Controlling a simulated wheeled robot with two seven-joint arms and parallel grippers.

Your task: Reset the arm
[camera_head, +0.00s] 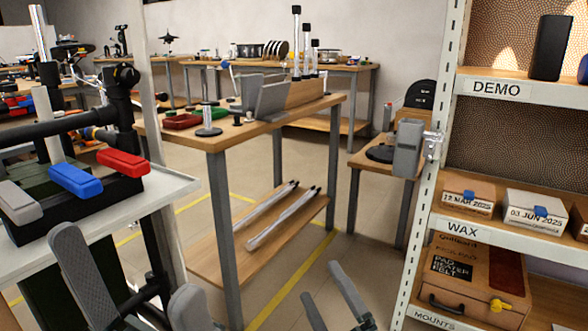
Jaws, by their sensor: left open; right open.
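My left gripper (128,266) is at the lower left, its two grey mesh-padded fingers spread wide with nothing between them. It is in front of the white-topped stand, and I cannot tell how far apart they are. My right gripper (324,284) is at the bottom centre, its two slim grey fingers apart and empty. It shows over the floor, left of the shelf unit. Most of both arms is out of view.
At left a white-topped stand (165,190) carries red, blue and grey blocks. A wooden workbench (215,142) with a lower shelf stands in the middle. A white shelf unit (429,200) with boxes is at right. Floor (310,245) shows between bench and shelves.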

